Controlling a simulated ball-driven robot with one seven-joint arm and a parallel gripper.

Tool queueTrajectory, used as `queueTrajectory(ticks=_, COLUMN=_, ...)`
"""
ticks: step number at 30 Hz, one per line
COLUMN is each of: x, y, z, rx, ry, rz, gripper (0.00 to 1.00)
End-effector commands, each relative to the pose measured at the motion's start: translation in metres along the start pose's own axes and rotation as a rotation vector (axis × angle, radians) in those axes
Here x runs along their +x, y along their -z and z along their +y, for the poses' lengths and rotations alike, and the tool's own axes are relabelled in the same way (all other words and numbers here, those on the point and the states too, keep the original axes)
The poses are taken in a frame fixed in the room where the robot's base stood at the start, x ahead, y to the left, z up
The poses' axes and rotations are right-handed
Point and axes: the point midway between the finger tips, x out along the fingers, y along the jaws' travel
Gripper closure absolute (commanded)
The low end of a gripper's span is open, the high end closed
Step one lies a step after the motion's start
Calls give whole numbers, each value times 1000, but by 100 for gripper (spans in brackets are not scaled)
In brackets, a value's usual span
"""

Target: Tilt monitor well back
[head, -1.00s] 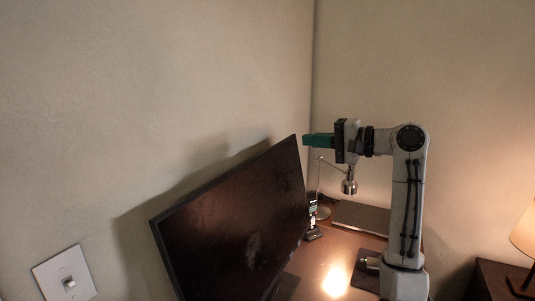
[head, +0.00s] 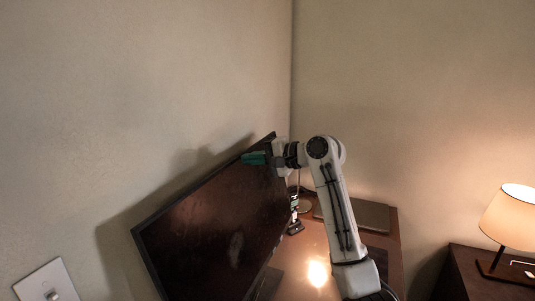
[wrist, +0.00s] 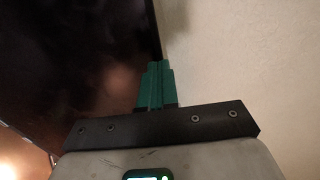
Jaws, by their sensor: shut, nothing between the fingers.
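The monitor (head: 205,235) is a dark, thin-framed screen on the desk, leaning at an angle in the head view. My gripper (head: 254,158) has green fingers, which are shut with nothing between them. In the head view the fingers overlap the screen's upper right corner. In the wrist view the dark screen (wrist: 70,60) fills the left side, and the shut green fingertips (wrist: 157,72) lie at its edge, beside the pale wall. I cannot tell whether they touch the screen. The monitor's foot is mostly hidden.
The wooden desk (head: 312,262) carries a phone-like device on a stand (head: 295,215) and a flat dark item (head: 362,216) at the back. Walls stand close behind the monitor. A lit lamp (head: 511,216) is on a dark side table (head: 462,271) at right. A light switch (head: 47,285) is at lower left.

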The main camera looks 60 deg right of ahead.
Motion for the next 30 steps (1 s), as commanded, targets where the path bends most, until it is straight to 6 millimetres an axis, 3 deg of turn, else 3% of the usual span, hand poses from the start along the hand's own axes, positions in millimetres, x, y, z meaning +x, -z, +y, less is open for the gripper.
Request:
queueTrajectory(ticks=4, x=11, y=0, z=-1, rx=0, ry=-1, rz=0, gripper=100)
queueTrajectory(ticks=17, x=15, y=0, z=-1, rx=0, ry=1, rz=1, gripper=100)
queueTrajectory(ticks=24, x=35, y=-1, z=-7, rx=1, ry=0, rz=-2, gripper=100)
queueTrajectory(ticks=30, x=37, y=0, z=-6, rx=0, ry=2, rz=1, gripper=100)
